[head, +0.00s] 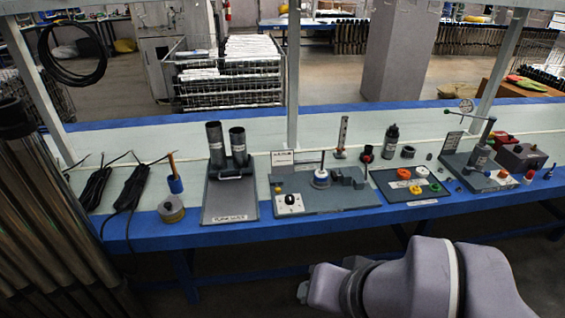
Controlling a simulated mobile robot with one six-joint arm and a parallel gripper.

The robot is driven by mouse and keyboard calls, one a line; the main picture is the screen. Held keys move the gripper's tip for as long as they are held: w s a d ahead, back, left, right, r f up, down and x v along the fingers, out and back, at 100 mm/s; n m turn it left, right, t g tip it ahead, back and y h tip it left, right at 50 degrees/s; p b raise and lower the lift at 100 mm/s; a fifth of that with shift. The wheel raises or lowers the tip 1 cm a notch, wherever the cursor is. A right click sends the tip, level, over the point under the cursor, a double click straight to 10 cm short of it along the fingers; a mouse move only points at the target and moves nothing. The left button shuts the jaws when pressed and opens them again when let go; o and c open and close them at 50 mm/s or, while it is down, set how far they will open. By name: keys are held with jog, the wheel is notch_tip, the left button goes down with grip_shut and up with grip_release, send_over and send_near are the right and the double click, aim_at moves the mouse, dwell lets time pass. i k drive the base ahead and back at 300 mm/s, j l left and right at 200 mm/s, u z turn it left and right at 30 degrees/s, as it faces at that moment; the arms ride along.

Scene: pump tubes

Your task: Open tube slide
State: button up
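The likely tube slide is a dark grey station (218,202) on the blue-edged bench, left of centre. It has a flat plate in front with a white label whose words are too small to read surely. Two dark upright tubes (215,143) stand side by side at its back, each with a pale label. Whether any slide part is open or shut cannot be told from here. My arm crosses the bottom right in front of the bench, apart from the station. My gripper cannot be made out in this view.
A grey plate with a white dial box (290,203) stands right of the station. A tray with coloured rings (421,199) is farther right. A tape roll (171,210) and black cable bundles (128,193) lie left. A frame post (293,75) rises behind the bench.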

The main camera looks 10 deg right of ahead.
aim_at(231, 171)
jog(key=i+l+u, duration=0.65)
jog(key=i+l, duration=0.2)
jog(key=i+l+u, duration=0.35)
jog(key=l, duration=0.3)
